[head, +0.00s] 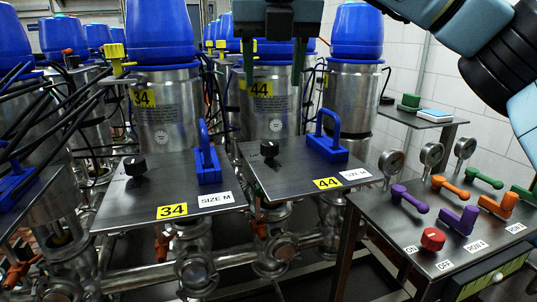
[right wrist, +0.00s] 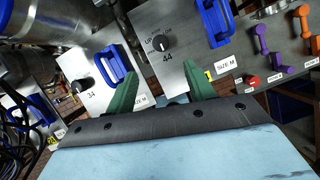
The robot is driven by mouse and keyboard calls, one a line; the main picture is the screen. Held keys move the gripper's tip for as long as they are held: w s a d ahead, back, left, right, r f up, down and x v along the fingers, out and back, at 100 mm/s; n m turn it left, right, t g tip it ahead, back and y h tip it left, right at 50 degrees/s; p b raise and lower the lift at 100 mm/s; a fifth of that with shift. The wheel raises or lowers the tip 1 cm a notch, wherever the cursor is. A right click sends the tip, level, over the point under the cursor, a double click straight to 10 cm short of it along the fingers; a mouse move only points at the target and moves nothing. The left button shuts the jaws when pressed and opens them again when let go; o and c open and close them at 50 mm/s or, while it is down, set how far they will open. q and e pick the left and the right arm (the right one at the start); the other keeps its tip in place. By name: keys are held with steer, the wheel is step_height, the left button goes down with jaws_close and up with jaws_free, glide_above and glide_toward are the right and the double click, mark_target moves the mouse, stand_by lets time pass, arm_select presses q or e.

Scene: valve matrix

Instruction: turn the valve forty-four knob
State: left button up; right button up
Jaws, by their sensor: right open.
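The valve forty-four knob (head: 269,149) is a small black dial on a grey metal plate (head: 290,178) with a yellow "44" label. In the right wrist view the knob (right wrist: 162,43) sits above a printed "44", framed between the green fingertips and beyond them. My left gripper is not in view.
A blue handle (head: 331,140) stands on the same plate right of the knob. The valve 34 plate (head: 125,203) with its own knob (head: 135,166) is to the left. A panel with purple, orange and green levers and a red knob (head: 433,239) is at the right.

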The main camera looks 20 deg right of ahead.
mark_target(270, 143)
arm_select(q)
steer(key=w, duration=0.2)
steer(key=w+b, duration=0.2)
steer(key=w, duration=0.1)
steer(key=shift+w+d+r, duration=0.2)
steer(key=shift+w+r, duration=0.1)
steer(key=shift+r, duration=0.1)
arm_select(e)
steer(key=x, duration=1.3)
steer(key=shift+f, duration=0.45)
steer(key=shift+s, duration=0.1)
steer(key=c, duration=1)
